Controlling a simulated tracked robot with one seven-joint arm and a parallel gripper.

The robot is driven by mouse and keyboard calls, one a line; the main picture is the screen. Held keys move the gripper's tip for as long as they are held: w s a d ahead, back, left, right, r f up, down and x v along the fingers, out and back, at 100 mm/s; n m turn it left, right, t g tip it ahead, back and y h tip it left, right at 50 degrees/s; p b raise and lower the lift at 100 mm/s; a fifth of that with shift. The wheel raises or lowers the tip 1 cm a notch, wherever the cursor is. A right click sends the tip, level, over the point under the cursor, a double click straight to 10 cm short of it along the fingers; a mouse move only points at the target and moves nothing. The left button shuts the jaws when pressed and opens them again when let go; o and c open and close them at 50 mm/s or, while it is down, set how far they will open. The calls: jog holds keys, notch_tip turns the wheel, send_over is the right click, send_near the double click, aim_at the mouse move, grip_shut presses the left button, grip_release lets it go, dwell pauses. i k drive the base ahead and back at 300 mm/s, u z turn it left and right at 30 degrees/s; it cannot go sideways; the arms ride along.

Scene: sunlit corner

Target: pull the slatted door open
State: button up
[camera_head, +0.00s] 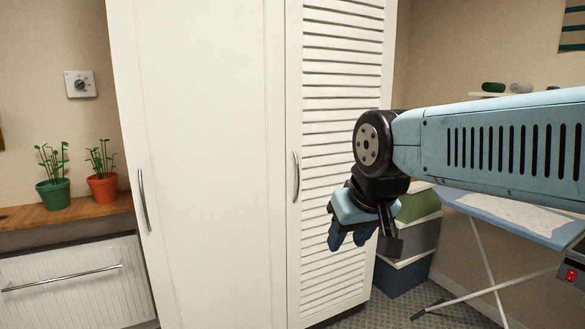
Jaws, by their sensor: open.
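The slatted door (335,130) is the tall white right-hand door of a cabinet, and it looks shut. Its slim curved metal handle (296,176) is upright on the door's left edge. My gripper (350,238) hangs in front of the lower slats, to the right of the handle and lower than it. My arm comes in from the right and hides part of the door's right side.
A plain white door (205,150) with its own handle (144,200) is to the left. Stacked boxes (405,275) and an ironing board (505,212) stand at the right. A wooden counter (95,213) holds a green pot (54,194) and an orange pot (102,187).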

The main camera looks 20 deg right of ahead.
aim_at(339, 54)
jog(key=z, duration=0.1)
jog(key=i, duration=1.2)
jog(key=z, duration=0.15)
